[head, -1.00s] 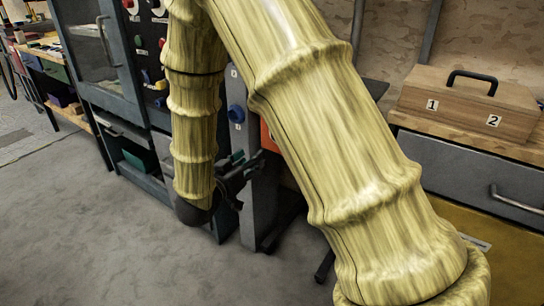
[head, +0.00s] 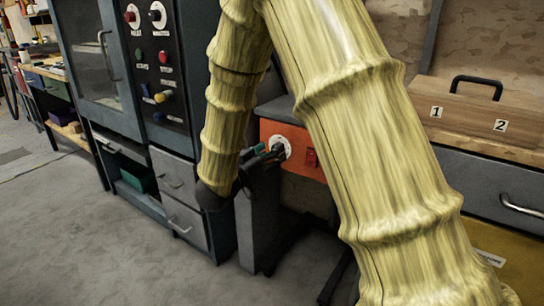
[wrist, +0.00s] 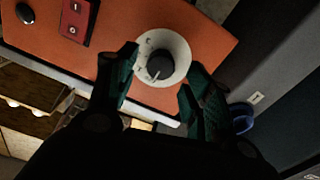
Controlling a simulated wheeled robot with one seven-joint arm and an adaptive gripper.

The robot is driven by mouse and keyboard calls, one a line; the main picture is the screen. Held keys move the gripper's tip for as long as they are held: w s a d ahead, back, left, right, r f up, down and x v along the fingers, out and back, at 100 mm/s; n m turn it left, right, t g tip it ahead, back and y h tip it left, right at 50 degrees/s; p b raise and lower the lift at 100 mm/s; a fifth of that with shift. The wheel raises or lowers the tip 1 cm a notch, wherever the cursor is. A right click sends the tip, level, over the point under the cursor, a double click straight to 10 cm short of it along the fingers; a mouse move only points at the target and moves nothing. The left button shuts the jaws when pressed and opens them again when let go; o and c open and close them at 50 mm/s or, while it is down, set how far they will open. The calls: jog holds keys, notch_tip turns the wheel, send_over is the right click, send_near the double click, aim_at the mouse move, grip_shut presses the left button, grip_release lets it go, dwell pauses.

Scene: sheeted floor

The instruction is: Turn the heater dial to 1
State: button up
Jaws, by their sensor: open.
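The heater is an orange panel (head: 304,158) that also shows in the wrist view (wrist: 215,38). Its dial (wrist: 160,66) is a dark knob with a light pointer line on a round white plate (wrist: 175,44). The plate's markings are too small to read. In the head view the white plate (head: 279,148) is partly hidden by my gripper. My gripper (head: 272,155) is close in front of the dial, jaws open. In the wrist view its two green-padded fingers (wrist: 157,92) stand apart on either side below the knob, with nothing between their tips.
A red switch (wrist: 76,20) and a black knob (wrist: 39,12) sit on the same panel. A grey post (head: 256,225) stands below my gripper. A dark control cabinet (head: 158,70) is at left; a wooden box marked 1 and 2 (head: 470,110) is at right. Floor at left is clear.

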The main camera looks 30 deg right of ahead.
jog(key=shift+x, duration=0.85)
jog(key=c, duration=1)
jog(key=shift+m, duration=0.3)
jog(key=shift+s+m+p, duration=0.1)
jog(key=shift+m+p, duration=0.65)
jog(key=shift+m, duration=2.75)
jog(key=shift+f, duration=0.1)
